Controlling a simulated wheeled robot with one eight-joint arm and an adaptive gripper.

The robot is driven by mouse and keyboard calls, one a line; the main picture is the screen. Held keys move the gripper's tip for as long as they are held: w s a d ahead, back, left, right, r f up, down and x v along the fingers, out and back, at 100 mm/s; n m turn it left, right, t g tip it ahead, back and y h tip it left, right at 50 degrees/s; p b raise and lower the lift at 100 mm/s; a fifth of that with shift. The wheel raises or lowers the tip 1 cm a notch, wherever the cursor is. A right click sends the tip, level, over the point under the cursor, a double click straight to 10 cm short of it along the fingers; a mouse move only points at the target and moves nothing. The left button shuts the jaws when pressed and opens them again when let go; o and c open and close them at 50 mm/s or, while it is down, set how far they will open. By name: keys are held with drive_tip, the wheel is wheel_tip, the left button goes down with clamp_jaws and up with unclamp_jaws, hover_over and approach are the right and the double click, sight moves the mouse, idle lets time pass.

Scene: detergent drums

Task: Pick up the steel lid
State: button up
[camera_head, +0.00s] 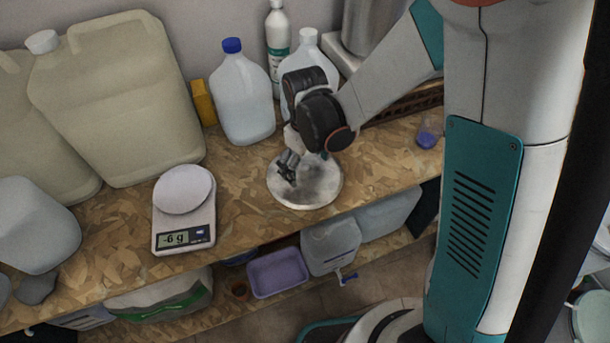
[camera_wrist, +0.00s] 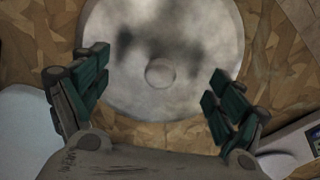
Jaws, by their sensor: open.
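The steel lid (camera_head: 315,188) is a round grey disc lying flat on the wooden bench in the head view. In the wrist view the lid (camera_wrist: 160,30) fills the upper middle, with a small round knob (camera_wrist: 160,72) at its centre. My gripper (camera_head: 287,168) is over the left part of the lid in the head view. In the wrist view my gripper (camera_wrist: 158,90) is open, its two fingers apart on either side of the knob. Nothing is between the fingers except the knob below. I cannot tell the exact height above the lid.
A scale (camera_head: 184,222) reading -6 g stands left of the lid. A blue-capped jug (camera_head: 243,100) and a white-capped jug (camera_head: 308,68) stand behind. Large beige canisters (camera_head: 118,100) fill the left. A small container with purple contents (camera_head: 428,135) is at right. The bench front is near the lid.

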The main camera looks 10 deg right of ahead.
drive_tip(key=shift+f, duration=0.8)
drive_tip(key=shift+c, duration=0.5)
drive_tip(key=shift+s, duration=0.1)
clamp_jaws()
